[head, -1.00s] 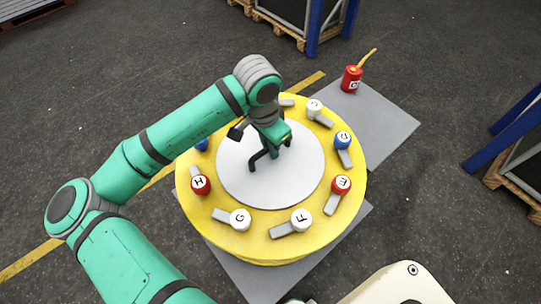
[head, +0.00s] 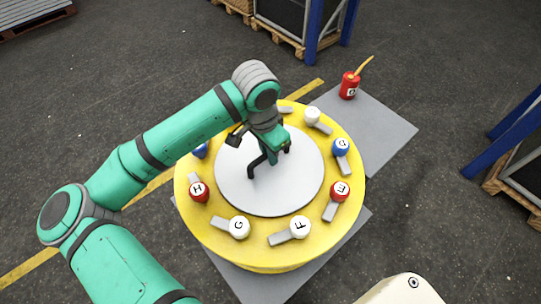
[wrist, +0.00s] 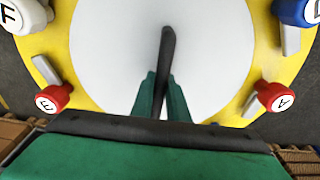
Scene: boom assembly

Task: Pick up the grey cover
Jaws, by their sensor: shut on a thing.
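The grey cover (head: 235,187) is a round light-grey disc in the middle of the yellow round table, with a dark bar handle (head: 256,166) across it. It also fills the middle of the wrist view (wrist: 220,45), where the handle (wrist: 167,45) runs up from between my fingers. My gripper (head: 271,156) is above the cover's centre, shut on the handle; its two green fingers stand on either side of the bar in the wrist view (wrist: 161,95). The cover appears to lie flat within the yellow rim. My wrist hides part of its far edge.
The yellow rim (head: 270,251) carries several lettered red, white and blue knobs with grey levers, such as G (head: 239,227) and E (head: 340,190). A red canister (head: 349,88) stands on a grey floor plate (head: 375,137) behind. Blue rack posts stand at the right.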

